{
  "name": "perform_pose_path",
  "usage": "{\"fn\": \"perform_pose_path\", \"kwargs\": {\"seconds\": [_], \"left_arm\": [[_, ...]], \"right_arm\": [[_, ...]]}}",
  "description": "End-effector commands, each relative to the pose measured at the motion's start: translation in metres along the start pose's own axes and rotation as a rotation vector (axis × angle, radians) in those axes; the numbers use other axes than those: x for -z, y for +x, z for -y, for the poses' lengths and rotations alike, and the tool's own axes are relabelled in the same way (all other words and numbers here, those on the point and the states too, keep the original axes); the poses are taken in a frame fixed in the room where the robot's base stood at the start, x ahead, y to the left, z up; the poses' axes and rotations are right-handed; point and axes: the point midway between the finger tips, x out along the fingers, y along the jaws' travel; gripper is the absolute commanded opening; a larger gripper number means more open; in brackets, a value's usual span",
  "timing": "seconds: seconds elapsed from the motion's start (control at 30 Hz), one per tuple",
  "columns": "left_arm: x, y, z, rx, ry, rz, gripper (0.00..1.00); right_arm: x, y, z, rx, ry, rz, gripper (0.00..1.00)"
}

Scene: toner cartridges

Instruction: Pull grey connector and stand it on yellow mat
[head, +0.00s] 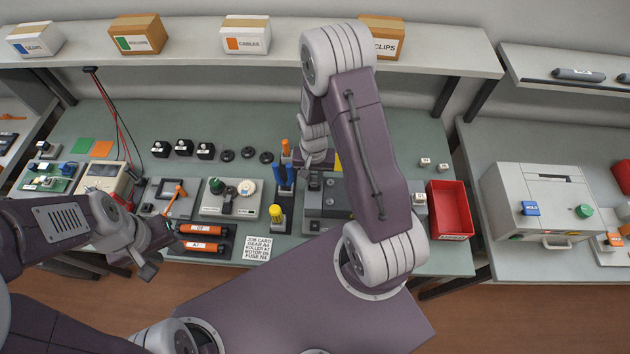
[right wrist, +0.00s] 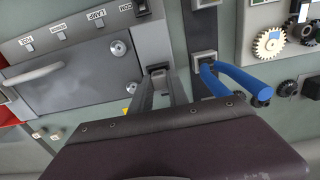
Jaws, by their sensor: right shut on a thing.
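Whether the connector is seated in anything is hidden. In the head view my right gripper (head: 315,178) is over the left end of that unit (head: 328,205), mostly covered by my arm. A yellow patch (head: 338,163), probably the mat, shows behind the unit, largely hidden by my arm. My left gripper (head: 165,258) is open and empty at the bench's front edge.
Blue-handled pliers (right wrist: 235,78) stand close beside my right gripper. A yellow-handled tool (head: 276,215) stands left of the unit. A red bin (head: 450,210) is to its right. A gear plate (head: 230,198) and orange cartridges (head: 205,230) lie leftward.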

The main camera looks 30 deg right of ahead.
Motion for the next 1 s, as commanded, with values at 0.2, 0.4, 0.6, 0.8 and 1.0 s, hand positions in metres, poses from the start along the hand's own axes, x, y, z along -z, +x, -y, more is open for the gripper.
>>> {"fn": "perform_pose_path", "kwargs": {"seconds": [0.2,0.4,0.6,0.8,1.0], "left_arm": [[0.000,-0.002,0.000,0.000,0.000,0.000,0.36],[0.001,-0.005,0.000,0.000,0.000,0.000,0.36],[0.001,-0.009,0.000,0.000,0.000,0.000,0.36],[0.001,-0.012,0.000,0.000,0.000,0.000,0.36],[0.002,-0.015,0.000,0.000,0.000,0.000,0.36]], "right_arm": [[0.000,-0.002,0.000,0.000,0.000,-0.001,0.00],[0.001,-0.006,0.000,0.001,0.000,-0.002,0.00],[0.001,-0.010,0.000,0.001,0.000,-0.002,0.00],[0.000,-0.014,0.000,0.000,0.000,-0.001,0.00],[0.000,-0.017,0.000,0.000,0.000,0.000,0.00]]}}
